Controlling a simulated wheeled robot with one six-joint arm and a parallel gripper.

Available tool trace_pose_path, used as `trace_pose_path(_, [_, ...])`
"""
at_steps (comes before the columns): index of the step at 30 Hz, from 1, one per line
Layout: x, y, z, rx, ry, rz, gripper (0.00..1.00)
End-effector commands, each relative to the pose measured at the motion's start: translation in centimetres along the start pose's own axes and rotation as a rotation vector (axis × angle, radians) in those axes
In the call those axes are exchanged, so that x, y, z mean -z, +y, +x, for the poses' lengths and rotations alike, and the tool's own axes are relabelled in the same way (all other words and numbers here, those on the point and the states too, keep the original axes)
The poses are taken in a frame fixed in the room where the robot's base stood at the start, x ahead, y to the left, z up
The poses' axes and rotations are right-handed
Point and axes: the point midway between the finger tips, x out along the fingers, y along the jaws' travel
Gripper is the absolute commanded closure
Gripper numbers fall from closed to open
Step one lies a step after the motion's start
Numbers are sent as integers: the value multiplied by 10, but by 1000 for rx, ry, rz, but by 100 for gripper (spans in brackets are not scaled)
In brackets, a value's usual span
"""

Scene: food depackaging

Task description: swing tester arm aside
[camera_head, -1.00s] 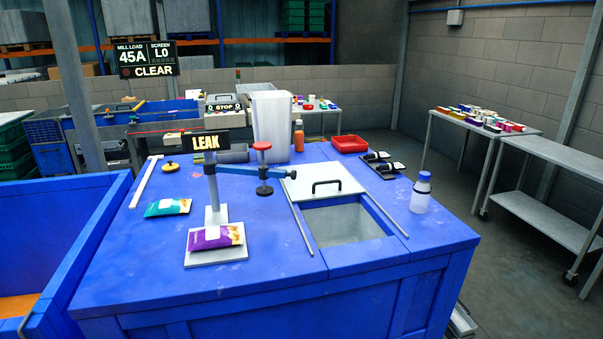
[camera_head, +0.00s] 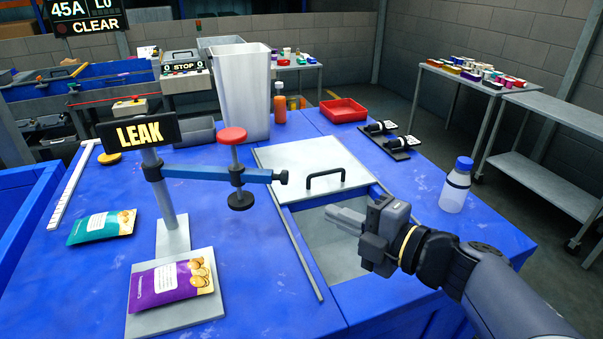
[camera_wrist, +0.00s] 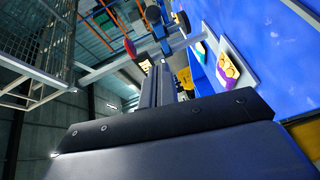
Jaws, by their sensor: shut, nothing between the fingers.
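The tester stands on the blue table, its grey post (camera_head: 168,205) rising from a pale plate (camera_head: 165,320) and topped by a black sign (camera_head: 138,132) reading LEAK. Its blue arm (camera_head: 215,174) sticks out to the right from the post and carries a red knob (camera_head: 232,135) above a black pad (camera_head: 241,200). A purple packet (camera_head: 171,283) lies on the plate. My gripper (camera_head: 332,214) is shut and empty, above the square opening, to the right of the blue arm's end and apart from it. The red knob (camera_wrist: 130,48) and purple packet (camera_wrist: 229,66) also show in the wrist view.
A teal packet (camera_head: 102,227) lies left of the post. A sliding lid (camera_head: 311,164) with a black handle partly covers the opening. A tall grey bin (camera_head: 238,90), orange bottle (camera_head: 280,108), red tray (camera_head: 343,110) and blue-capped bottle (camera_head: 456,186) stand around. The table's front left is clear.

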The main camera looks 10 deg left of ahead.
Motion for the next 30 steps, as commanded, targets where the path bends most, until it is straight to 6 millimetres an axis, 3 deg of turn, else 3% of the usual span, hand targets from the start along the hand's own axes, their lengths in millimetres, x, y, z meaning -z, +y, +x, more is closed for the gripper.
trace_pose_path(8, [2,0,24,2,8,0,100])
trace_pose_path(21, [2,-1,102,4,7,1,100])
trace_pose_path(30, [-23,1,123,1,1,-1,100])
